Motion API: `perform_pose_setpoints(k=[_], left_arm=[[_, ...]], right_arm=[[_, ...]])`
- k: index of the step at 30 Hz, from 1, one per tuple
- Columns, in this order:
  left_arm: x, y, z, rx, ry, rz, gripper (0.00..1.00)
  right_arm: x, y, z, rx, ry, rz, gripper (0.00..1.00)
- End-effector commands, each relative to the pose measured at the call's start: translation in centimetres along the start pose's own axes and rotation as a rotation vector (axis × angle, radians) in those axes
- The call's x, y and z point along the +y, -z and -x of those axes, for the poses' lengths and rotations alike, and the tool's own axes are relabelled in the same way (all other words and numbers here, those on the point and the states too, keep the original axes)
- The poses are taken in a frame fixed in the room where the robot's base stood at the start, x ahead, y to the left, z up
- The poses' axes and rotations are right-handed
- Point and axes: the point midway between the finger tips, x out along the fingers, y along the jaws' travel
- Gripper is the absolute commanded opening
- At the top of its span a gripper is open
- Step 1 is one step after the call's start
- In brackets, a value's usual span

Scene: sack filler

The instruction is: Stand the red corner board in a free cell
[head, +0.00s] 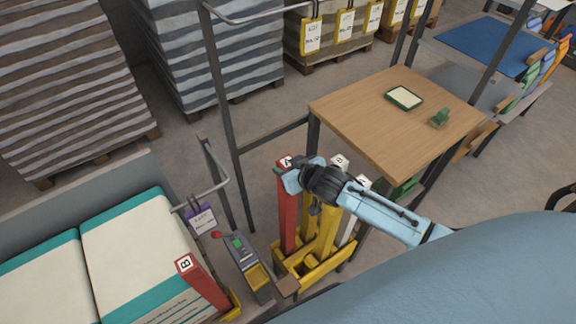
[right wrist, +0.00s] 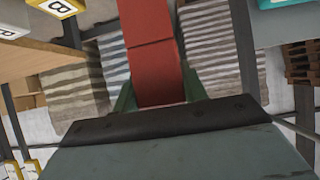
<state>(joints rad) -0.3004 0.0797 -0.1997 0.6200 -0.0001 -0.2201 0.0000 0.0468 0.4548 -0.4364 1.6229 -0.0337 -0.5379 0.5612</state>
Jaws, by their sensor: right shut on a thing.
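A tall red corner board marked A (head: 287,215) stands nearly upright at the left side of the yellow rack (head: 320,277). My right gripper (head: 291,180) is shut on it near its top. In the right wrist view the red board (right wrist: 155,60) runs between the fingers. Its lower end meets the rack's left part; I cannot tell whether it rests on the bottom. Yellow boards (head: 327,235) and a pale board (head: 349,225) stand in other cells, partly hidden by my right arm. Another red board marked B (head: 204,284) leans beside the sacks. My left gripper is out of view.
A grey control box (head: 246,262) with a red button stands left of the rack. A wooden table (head: 400,120) is behind to the right. Metal posts (head: 222,110) rise behind the rack. White and teal sacks (head: 135,255) lie at the left.

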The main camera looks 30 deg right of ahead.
Motion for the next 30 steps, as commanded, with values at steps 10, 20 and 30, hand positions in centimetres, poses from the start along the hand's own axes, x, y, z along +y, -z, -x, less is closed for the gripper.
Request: perform_pose_setpoints(k=[10, 20, 30], left_arm=[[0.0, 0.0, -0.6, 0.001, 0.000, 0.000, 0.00], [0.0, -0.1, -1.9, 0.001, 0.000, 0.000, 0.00], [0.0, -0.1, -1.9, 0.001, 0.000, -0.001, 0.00]], right_arm=[[0.0, -0.8, -0.5, 0.001, 0.000, 0.000, 0.15], [0.0, -2.6, -1.7, 0.001, 0.000, -0.001, 0.15], [0.0, -2.7, -1.8, 0.002, 0.000, 0.000, 0.15]])
